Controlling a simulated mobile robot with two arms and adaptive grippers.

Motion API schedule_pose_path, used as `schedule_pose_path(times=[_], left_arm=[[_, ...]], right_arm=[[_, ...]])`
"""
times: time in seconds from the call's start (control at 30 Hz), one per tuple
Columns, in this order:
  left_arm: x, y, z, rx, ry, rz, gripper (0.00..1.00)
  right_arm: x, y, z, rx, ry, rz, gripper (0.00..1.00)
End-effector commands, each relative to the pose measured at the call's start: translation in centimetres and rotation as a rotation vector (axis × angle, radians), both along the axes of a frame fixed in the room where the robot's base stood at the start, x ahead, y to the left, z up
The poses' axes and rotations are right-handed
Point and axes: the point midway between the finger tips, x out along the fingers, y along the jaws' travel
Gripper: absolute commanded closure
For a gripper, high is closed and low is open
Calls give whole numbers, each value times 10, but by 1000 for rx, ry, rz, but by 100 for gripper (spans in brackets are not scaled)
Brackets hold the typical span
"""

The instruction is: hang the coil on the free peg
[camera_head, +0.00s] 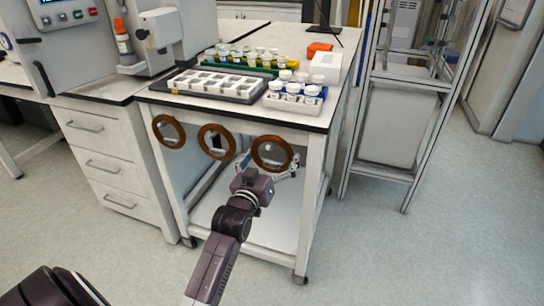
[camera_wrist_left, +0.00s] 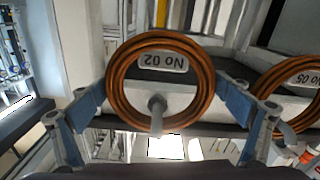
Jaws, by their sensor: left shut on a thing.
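A copper-brown coil (camera_head: 255,153) is at the right end of a row of three coils along the table's front. My left gripper (camera_head: 270,165) is shut on it, fingers on opposite sides of the ring. In the left wrist view the held coil (camera_wrist_left: 114,88) carries a label reading No 02, upside down. A grey peg (camera_wrist_left: 157,106) shows within its opening, its tip overlapping the ring's lower edge; I cannot tell whether the coil rests on it. Two other coils, the middle one (camera_head: 202,141) and the left one (camera_head: 156,130), hang at the front.
The neighbouring coil in the wrist view (camera_wrist_left: 268,82) is labelled No 05, close to a finger. The table (camera_head: 290,122) bears a grey tray (camera_head: 180,90), white-capped vials in racks and an orange item (camera_head: 319,47). A metal frame (camera_head: 385,172) stands right; floor in front is clear.

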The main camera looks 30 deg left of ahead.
Motion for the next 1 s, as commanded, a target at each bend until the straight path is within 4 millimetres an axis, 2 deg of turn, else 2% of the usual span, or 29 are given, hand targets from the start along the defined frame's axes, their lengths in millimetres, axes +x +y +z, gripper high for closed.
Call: schedule_pose_path(times=[0.33, 0.37, 0.4, 0.77, 0.87, 1.0], left_arm=[[0, 0, 1, 0, -2, 0, 35], [0, 0, 1, 0, -2, 0, 5], [0, 0, 1, 0, -2, 0, 1], [-2, -1, -1, 0, 2, 0, 0], [-11, -3, -1, -1, 1, 0, 0], [-36, -8, -2, -1, 3, 0, 0]], right_arm=[[2, 0, 1, 0, -3, 1, 73], [2, 0, 2, 0, -3, 1, 73], [2, 0, 2, 1, -3, 0, 73], [5, -1, 3, -1, -6, -1, 73], [4, -1, 3, -1, -5, -1, 73], [3, 0, 2, 0, -4, -1, 73]])
